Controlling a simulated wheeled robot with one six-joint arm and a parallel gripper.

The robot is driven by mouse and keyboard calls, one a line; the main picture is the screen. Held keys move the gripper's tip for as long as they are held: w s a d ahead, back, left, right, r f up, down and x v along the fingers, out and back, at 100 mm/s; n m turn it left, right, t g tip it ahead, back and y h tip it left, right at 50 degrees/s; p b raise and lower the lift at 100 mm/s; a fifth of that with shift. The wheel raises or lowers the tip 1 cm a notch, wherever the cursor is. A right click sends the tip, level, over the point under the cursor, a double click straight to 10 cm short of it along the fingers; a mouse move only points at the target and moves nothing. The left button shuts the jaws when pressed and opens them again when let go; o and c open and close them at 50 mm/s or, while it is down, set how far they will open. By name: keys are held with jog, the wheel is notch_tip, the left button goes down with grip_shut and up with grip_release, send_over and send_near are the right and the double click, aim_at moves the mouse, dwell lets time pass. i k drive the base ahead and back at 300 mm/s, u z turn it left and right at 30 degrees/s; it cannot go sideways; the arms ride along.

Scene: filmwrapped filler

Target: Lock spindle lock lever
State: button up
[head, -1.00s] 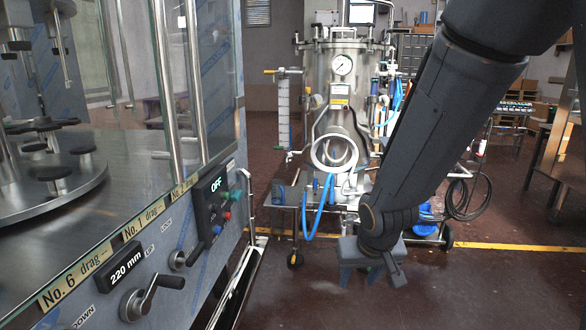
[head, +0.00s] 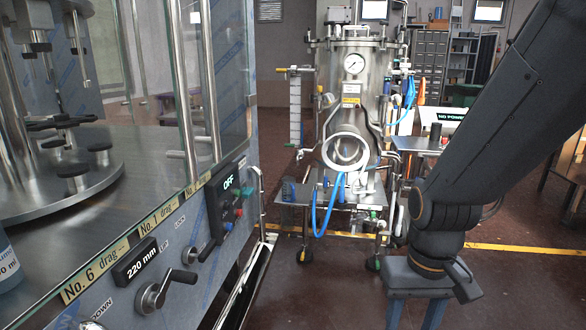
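The spindle lock lever (head: 208,249) is a small dark lever on a round metal hub, on the machine's front panel (head: 205,279) in the head view. It sits just below the LOCK label and points up to the right. Below it is a crank handle (head: 165,289) with a black grip, between the UP and DOWN labels. My gripper (head: 414,318) hangs at the lower right, well to the right of the lever and apart from the panel. Its two blue-grey fingers point down and stand apart with nothing visible between them. The fingertips reach the bottom edge of the picture.
The panel carries an OFF display (head: 228,183) with buttons and a 220 mm display (head: 134,260). Glass doors with steel bars stand above it. A steel vessel (head: 352,95) on a cart with blue hoses stands behind. The floor between panel and gripper is clear.

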aim_at(203, 258)
jog(key=u, duration=1.1)
jog(key=k, duration=0.65)
jog(key=z, duration=0.8)
jog(key=i, duration=1.4)
jog(key=u, duration=0.65)
